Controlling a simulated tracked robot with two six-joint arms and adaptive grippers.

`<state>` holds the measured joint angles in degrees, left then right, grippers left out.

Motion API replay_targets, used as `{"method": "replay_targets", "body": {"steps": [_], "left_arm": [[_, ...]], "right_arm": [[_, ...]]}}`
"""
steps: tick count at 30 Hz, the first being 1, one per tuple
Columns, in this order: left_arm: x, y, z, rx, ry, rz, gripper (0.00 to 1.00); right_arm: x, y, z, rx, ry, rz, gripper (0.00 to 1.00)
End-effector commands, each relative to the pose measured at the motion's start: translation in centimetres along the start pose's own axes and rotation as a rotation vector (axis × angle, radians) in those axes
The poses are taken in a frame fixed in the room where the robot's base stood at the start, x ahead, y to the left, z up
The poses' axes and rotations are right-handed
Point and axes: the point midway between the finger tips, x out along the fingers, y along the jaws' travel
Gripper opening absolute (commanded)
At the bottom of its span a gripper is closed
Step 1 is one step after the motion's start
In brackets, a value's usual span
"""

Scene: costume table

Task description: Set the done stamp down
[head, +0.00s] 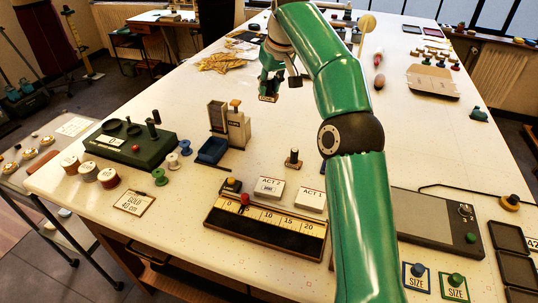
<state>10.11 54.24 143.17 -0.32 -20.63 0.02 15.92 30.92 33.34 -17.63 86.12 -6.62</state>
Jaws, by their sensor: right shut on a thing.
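My right gripper (270,86) hangs over the middle of the white table, left of my green right arm. Its fingers are shut on a small dark block with a pale lower edge, the done stamp (268,98). Its lettering is too small to read. The stamp looks to be held above the tabletop, but I cannot tell its exact height. The fingers hide its upper part. My left gripper is not in view.
A knobbed stamp (293,160) stands nearer. ACT 2 (269,187) and ACT 1 (312,199) blocks sit behind a ruler tray (265,236). A dispenser (238,128) and green machine (130,140) stand left. Gold cloth (222,62) lies behind. Bare table surrounds the gripper.

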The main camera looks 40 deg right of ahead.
Motion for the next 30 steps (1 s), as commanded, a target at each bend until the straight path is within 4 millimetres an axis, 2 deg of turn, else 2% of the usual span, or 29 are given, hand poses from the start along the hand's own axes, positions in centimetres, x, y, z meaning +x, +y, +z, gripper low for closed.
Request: {"method": "replay_targets", "body": {"steps": [5,9,18,26,30], "left_arm": [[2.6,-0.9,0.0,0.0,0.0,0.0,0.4],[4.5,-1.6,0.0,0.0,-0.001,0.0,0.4],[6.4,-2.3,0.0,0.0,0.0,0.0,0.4],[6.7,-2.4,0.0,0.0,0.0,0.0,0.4],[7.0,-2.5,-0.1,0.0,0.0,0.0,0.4]], "right_arm": [[3.2,0.2,1.5,-0.001,-0.003,-0.001,0.03],[6.5,0.2,3.0,-0.001,-0.004,0.0,0.03],[12.9,0.1,5.6,-0.001,-0.003,0.0,0.03],[15.0,0.0,6.3,-0.002,-0.001,0.0,0.03],[16.7,0.0,7.1,-0.002,-0.002,0.0,0.03]]}}
